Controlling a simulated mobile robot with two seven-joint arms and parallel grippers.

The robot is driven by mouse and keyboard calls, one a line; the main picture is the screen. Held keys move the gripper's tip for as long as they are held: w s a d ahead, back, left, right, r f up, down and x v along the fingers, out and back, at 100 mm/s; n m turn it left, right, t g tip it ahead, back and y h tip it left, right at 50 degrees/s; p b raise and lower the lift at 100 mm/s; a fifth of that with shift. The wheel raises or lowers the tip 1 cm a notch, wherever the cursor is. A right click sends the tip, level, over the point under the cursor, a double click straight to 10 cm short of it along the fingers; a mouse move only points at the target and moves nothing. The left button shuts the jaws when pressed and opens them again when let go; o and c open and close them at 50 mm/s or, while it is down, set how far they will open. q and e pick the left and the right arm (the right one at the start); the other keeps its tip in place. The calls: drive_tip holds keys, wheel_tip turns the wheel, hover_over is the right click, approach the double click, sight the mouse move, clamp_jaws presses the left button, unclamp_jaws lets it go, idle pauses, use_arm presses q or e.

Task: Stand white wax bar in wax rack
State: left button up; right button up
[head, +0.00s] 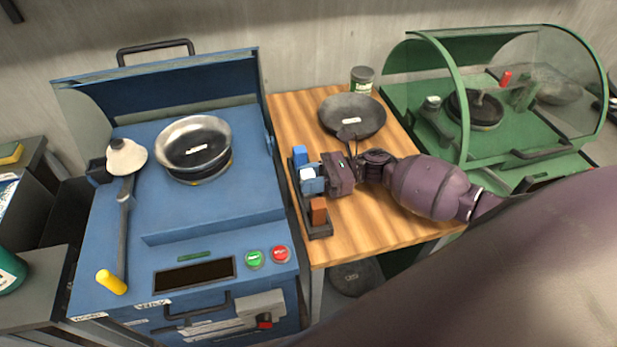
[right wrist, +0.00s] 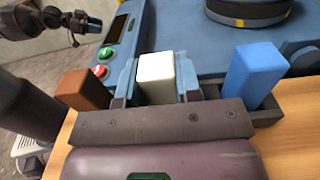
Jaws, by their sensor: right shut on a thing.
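The white wax bar (right wrist: 155,72) stands upright between the fingers of my right gripper (right wrist: 155,85), which is shut on it. In the head view the bar's white top (head: 307,174) shows between the light-blue fingers (head: 312,183). The dark wax rack (head: 319,229) lies along the left edge of the wooden table. The gripper holds the bar over the rack's middle, between a blue bar (head: 300,154) and a brown bar (head: 318,210). The bar's lower end is hidden, so I cannot tell whether it touches the rack. My left gripper appears small in the right wrist view (right wrist: 88,24); its jaws are unclear.
A blue machine (head: 215,225) with a metal bowl (head: 194,145) stands left, close to the rack. A dark pan (head: 352,114) and a tin (head: 362,79) are at the table's back. A green hooded machine (head: 530,140) stands right. The table's front is mostly clear.

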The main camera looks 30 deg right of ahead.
drive_tip(key=shift+f, duration=0.15)
drive_tip(key=o, duration=0.9)
drive_tip(key=shift+o, duration=0.3)
drive_tip(key=shift+r, duration=0.25)
drive_tip(key=b+v, duration=0.1)
drive_tip(key=v, duration=0.5)
drive_tip(key=shift+s+d+f+b, duration=0.1)
drive_tip(key=shift+d+f+b, duration=0.05)
drive_tip(key=shift+d+b, duration=0.25)
drive_tip(key=shift+s+d, duration=0.1)
drive_tip(key=shift+d, duration=0.25)
